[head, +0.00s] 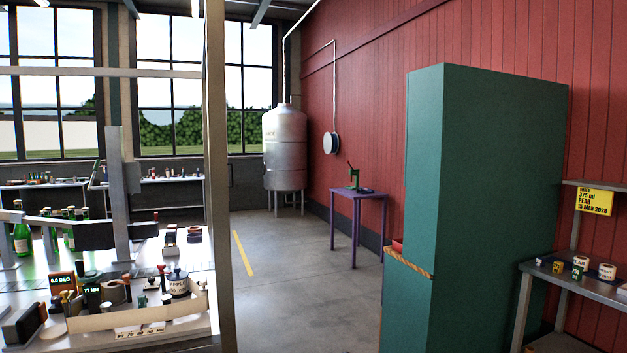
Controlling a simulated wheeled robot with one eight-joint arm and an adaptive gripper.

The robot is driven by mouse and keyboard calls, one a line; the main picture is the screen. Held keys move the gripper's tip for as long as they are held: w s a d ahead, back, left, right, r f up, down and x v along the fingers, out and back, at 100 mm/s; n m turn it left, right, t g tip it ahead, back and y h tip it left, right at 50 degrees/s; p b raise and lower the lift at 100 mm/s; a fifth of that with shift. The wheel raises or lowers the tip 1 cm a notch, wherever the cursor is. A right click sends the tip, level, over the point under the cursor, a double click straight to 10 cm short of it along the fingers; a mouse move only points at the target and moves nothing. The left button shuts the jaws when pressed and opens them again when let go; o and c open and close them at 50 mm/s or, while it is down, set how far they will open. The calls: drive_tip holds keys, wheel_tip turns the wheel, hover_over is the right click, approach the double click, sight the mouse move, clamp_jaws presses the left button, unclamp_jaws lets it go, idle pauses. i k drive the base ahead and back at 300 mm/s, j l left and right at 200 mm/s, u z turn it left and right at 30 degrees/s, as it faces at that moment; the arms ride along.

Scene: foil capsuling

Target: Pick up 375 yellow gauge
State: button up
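A small dark-and-yellow piece (557,267) stands on the grey metal shelf bench at the right edge. It may be the yellow gauge, but its marking is too small to read. Just right of it stand a small green piece (577,271) and white rolls (607,271) with dark lettering. A yellow sign (594,201) above them reads 375 ml, PEAR and a date. Small yellow-topped items (68,297) also stand on the left bench; I cannot tell whether any is a gauge. My gripper is not in view.
A tall green cabinet (480,190) stands just left of the shelf bench (540,272) and hides part of the floor. A cluttered workbench (30,283) with bottles fills the left. A purple table (358,194) and steel tank (285,150) stand behind. The middle floor (290,290) is clear.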

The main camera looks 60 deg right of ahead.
sight(558, 265)
drive_tip(key=z, duration=3.35)
